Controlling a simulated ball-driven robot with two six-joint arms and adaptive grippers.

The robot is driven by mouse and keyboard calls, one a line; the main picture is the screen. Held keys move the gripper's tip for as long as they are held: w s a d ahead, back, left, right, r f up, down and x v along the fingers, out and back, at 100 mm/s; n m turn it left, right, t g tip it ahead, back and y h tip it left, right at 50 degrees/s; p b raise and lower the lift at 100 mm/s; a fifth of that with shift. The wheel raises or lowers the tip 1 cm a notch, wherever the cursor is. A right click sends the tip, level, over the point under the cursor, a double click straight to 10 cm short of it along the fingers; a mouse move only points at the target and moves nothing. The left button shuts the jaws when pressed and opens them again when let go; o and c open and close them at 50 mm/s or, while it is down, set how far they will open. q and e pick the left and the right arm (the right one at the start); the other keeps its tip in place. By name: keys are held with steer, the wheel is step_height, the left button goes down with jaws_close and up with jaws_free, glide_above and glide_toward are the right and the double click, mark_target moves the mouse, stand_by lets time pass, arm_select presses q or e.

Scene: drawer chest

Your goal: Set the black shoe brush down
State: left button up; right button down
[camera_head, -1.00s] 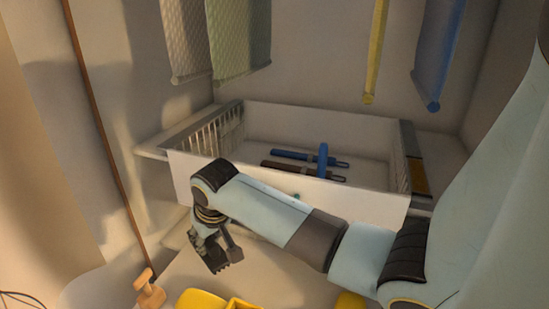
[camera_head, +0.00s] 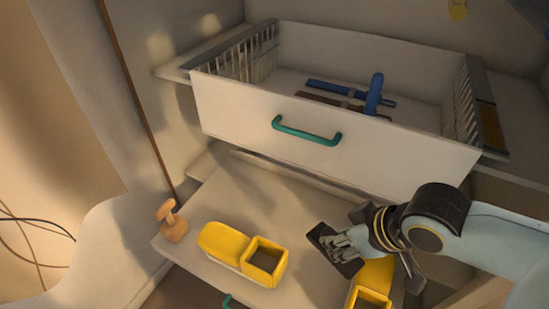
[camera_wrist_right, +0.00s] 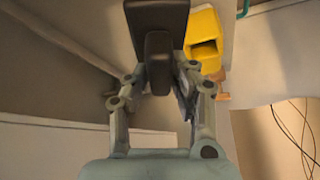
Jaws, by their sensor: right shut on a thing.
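The black shoe brush (camera_head: 330,246) is a dark, flat block in my right gripper (camera_head: 347,244), at lower right in the head view. It also shows at the top of the right wrist view (camera_wrist_right: 157,22), between the fingers of my right gripper (camera_wrist_right: 160,82). That gripper is shut on it. The brush appears over the pale low surface (camera_head: 240,205), right of a yellow open box; I cannot tell whether it touches the surface. My left gripper is not in view.
An open white drawer (camera_head: 400,137) with a teal handle (camera_head: 307,131) holds blue-handled tools (camera_head: 345,92). Below it are a yellow box (camera_head: 240,250), a second yellow box (camera_head: 368,300) close to my gripper, and an orange wooden piece (camera_head: 171,222). Bare surface lies behind the first box.

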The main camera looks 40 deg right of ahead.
steer(key=w+f+t+b, duration=0.2)
steer(key=w, duration=0.1)
steer(key=shift+a+f, duration=0.1)
steer(key=w+b, duration=0.3)
steer(key=w, duration=1.3)
steer(key=w+f+b, duration=0.1)
steer(key=f, duration=0.1)
steer(key=w+f+b, duration=0.1)
steer(key=f, duration=0.2)
steer(key=w+a+f+b, duration=0.1)
steer(key=f, duration=0.1)
steer(key=shift+f, duration=0.3)
steer(key=f+b, duration=0.1)
steer(key=f, duration=0.1)
steer(key=shift+w+f+b, duration=0.35)
steer(key=shift+b, duration=0.05)
steer(key=shift+w+r, duration=0.35)
steer(key=shift+w, duration=0.15)
steer(key=shift+w+a+g, duration=0.1)
steer(key=shift+w+g, duration=0.2)
steer(key=shift+g, duration=0.4)
steer(key=shift+w+g, duration=0.3)
steer(key=shift+g, duration=0.6)
steer(key=shift+s+f+b, duration=0.2)
steer(key=shift+f+b, duration=0.3)
steer(key=shift+f, duration=0.4)
